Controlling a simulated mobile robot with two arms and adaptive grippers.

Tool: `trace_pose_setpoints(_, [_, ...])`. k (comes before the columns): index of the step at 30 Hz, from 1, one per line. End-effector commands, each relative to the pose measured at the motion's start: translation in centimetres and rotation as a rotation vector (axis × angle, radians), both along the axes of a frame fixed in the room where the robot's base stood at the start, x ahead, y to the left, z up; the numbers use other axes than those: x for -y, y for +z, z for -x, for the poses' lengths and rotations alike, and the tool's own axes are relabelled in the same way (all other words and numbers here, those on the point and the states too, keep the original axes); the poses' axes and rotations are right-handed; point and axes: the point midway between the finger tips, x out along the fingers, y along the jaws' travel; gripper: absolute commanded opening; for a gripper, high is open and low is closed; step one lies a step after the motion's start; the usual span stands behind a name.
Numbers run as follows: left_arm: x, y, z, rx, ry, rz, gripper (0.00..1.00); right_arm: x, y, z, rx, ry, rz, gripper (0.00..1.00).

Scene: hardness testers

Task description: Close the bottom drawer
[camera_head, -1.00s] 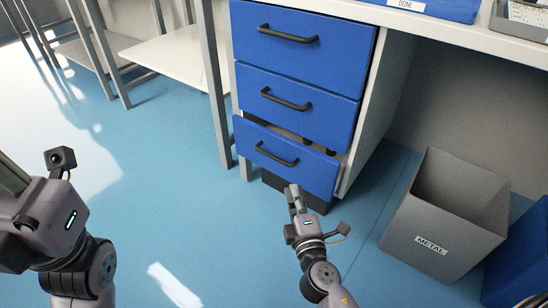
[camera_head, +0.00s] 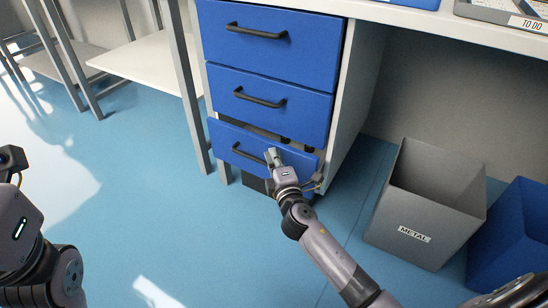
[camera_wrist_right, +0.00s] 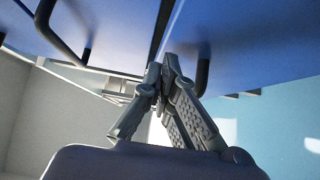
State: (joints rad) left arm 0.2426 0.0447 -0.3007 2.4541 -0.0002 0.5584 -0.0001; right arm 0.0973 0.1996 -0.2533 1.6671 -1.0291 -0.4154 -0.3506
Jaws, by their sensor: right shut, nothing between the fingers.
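The bottom drawer (camera_head: 226,140) is the lowest blue front of a white cabinet, with a black bar handle (camera_head: 249,155). It stands out a little from the cabinet, with a dark gap above its front. My right gripper (camera_head: 272,155) is shut and empty, its fingertips at the drawer front just right of the handle; touching or just apart I cannot tell. In the right wrist view the shut fingers (camera_wrist_right: 166,75) point at the blue fronts. My left arm is at the left edge of the head view; its fingers are out of frame.
The middle drawer (camera_head: 300,105) and top drawer (camera_head: 310,50) above look shut. A grey bin (camera_head: 400,215) marked METAL stands right of the cabinet, with a blue bin (camera_head: 515,225) beside it. A white low shelf (camera_head: 150,65) is at the left. The blue floor in front is clear.

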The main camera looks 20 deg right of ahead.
Motion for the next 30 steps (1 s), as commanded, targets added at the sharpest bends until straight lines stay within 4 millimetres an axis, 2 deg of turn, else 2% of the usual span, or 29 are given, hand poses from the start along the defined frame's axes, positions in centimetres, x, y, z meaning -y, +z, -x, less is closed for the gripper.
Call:
trace_pose_setpoints(10, [0.0, 0.1, 0.2, 0.005, -0.001, 0.001, 0.00, 0.1, 0.0, -0.1, 0.000, 0.000, 0.000, 0.00])
trace_pose_setpoints(14, [-0.1, 0.1, 0.2, 0.006, -0.001, 0.002, 0.00, 1.2, 0.0, -1.0, 0.000, 0.000, 0.003, 0.00])
trace_pose_setpoints(19, [-0.1, 0.1, 0.2, 0.007, -0.001, 0.002, 0.00, 3.4, 0.1, -2.6, 0.001, -0.001, 0.002, 0.00])
trace_pose_setpoints(30, [-0.1, 0.1, 0.3, 0.008, 0.000, 0.004, 0.00, 3.9, 0.2, -2.9, 0.003, -0.005, 0.001, 0.00])
